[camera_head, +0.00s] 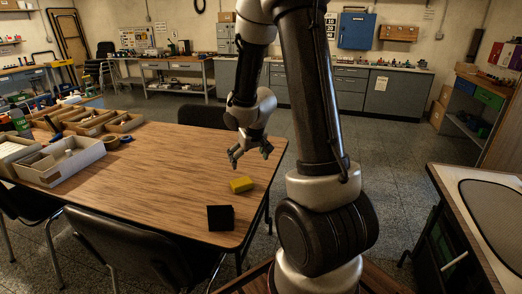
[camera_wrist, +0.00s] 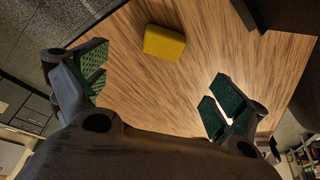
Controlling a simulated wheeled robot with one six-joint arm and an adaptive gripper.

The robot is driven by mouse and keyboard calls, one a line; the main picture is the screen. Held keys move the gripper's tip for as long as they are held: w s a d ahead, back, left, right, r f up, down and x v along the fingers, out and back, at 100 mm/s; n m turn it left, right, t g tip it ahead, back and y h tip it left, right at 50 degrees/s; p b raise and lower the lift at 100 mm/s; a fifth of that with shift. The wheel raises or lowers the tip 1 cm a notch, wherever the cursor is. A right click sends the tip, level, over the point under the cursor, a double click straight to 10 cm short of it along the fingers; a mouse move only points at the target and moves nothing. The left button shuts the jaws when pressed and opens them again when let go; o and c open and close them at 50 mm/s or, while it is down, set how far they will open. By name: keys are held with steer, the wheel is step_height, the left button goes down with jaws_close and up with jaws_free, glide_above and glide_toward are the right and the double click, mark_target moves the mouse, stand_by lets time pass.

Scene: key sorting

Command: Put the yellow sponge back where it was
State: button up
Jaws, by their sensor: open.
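The yellow sponge (camera_head: 241,184) lies flat on the wooden table (camera_head: 160,180) near its right edge. In the wrist view the sponge (camera_wrist: 164,42) lies beyond the fingertips, between the lines of the two fingers and nearer the left one. My gripper (camera_head: 250,156) is open and empty, above the table and apart from the sponge. In the wrist view my gripper (camera_wrist: 160,92) shows its green finger pads spread wide with bare table between them.
A black box-like object (camera_head: 220,217) stands in front of the sponge; its dark shape (camera_wrist: 285,14) shows at the wrist view's top right. Chairs surround the table. The table's middle is clear.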

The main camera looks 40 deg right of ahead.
steer(key=s+f+v, duration=0.1)
steer(key=s+v, duration=0.1)
steer(key=v, duration=0.7)
steer(key=s+a+f+v, duration=0.1)
steer(key=s+v, duration=0.1)
steer(key=v, duration=0.8)
steer(key=s+a+r, duration=0.2)
steer(key=s, duration=0.4)
steer(key=s+a+r+n, duration=0.1)
steer(key=s+a+r, duration=0.1)
steer(key=s, duration=0.5)
steer(key=shift+a+r+y, duration=0.2)
steer(key=shift+r+y, duration=0.2)
steer(key=shift+r, duration=0.15)
